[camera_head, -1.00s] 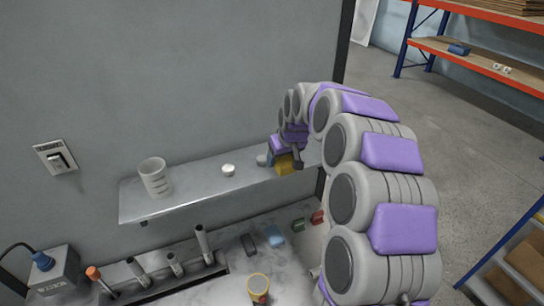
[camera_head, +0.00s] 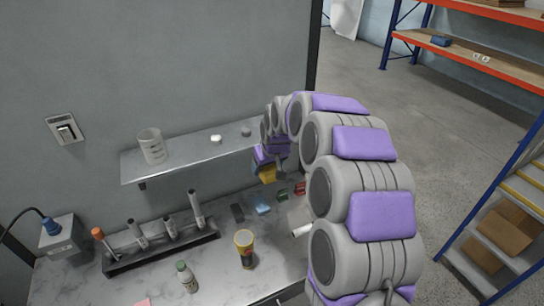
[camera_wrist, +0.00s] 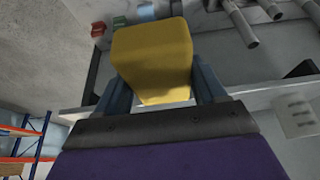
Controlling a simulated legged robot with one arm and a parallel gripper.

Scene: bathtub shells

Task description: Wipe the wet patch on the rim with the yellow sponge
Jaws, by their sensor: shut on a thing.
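The yellow sponge (camera_head: 267,174) is between the fingers of my gripper (camera_head: 268,163), off the front edge of the metal shelf near its right end in the head view. In the wrist view the sponge (camera_wrist: 152,52) fills the space between the two blue-grey fingers of my gripper (camera_wrist: 160,88), which is shut on it. The sponge's far face appears clear of any surface, though its exact height is hard to tell. I cannot make out a wet patch or a tub rim in either view.
The wall shelf (camera_head: 185,168) holds a beaker (camera_head: 151,146) and small white and grey pieces. Open floor lies right.

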